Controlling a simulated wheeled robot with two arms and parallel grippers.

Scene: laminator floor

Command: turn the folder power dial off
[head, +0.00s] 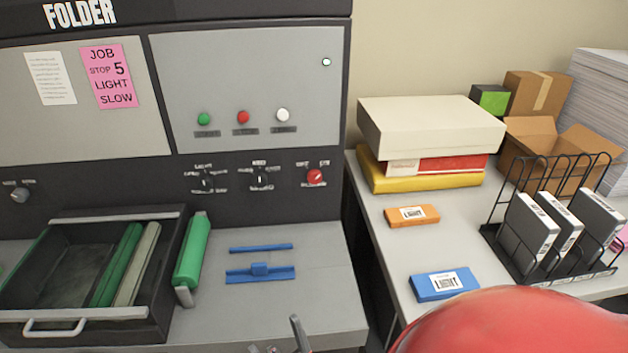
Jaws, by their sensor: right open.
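The folder machine (80,130) fills the left and middle, with "FOLDER" printed along its top. On its dark strip sits a red dial (316,176) at the right end, with small white lettering above it that is too small to read surely. Two black dials (207,182) and (261,179) are to its left, and a grey knob (19,195) is at the far left. My right gripper (283,343) shows only its fingertips at the bottom edge, open, well below the red dial and apart from it. My left gripper is out of view.
Green, red and white buttons (243,117) are on the panel above. An open drawer (90,312) with green and grey bars, a green roller (192,250) and blue guides (260,273) lie below. The side table (385,215) holds boxes, cartridges and a wire rack (515,250).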

